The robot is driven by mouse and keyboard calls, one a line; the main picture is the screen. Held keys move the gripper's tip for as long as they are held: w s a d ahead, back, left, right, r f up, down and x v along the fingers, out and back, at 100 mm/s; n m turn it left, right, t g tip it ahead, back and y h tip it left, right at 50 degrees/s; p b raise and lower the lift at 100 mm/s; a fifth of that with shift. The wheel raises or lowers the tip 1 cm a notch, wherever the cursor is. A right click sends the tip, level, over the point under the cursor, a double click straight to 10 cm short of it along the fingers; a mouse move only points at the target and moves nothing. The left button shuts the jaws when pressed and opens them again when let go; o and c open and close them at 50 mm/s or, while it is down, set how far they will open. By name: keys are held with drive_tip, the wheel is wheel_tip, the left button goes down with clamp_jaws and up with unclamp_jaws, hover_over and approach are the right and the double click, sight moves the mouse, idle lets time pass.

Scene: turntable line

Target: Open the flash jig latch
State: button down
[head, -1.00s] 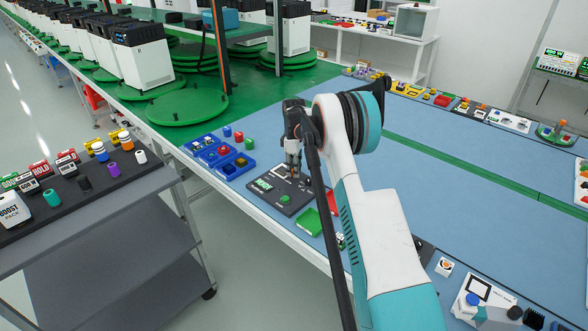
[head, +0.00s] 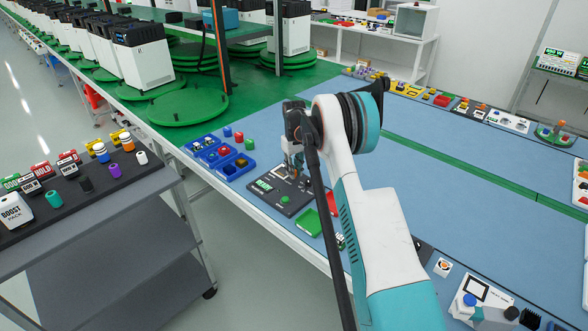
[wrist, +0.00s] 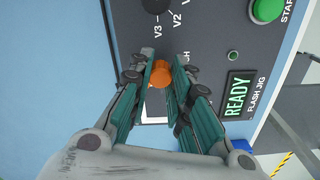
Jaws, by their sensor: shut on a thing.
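The flash jig (head: 299,203) is a dark panel on the blue bench in the head view. In the wrist view the jig panel (wrist: 205,45) carries a green READY display (wrist: 237,95), a green START button (wrist: 267,10) and a dark selector knob (wrist: 155,5) by the V2 and V3 marks. An orange latch knob (wrist: 161,72) stands beside a partly hidden label ending in "CH". My gripper (wrist: 158,84) is shut on this knob, with a teal finger on each side. A white patch shows below the knob between the fingers. In the head view my gripper (head: 293,168) is over the jig's far part.
Blue bins (head: 220,155) with small coloured parts stand left of the jig. A green block (head: 308,222) and a red block (head: 332,203) lie close on its right. A dark cart (head: 85,190) stands at the left. The bench beyond my arm is largely clear.

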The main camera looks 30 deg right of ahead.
drive_tip(key=m, duration=0.4)
drive_tip(key=shift+m, duration=0.3)
drive_tip(key=m, duration=0.4)
drive_tip(key=shift+m+p, duration=0.3)
drive_tip(key=shift+p, duration=0.05)
drive_tip(key=c, duration=1.4)
unclamp_jaws()
drive_tip(key=shift+c, duration=0.2)
wheel_tip(320, 180, up, 12)
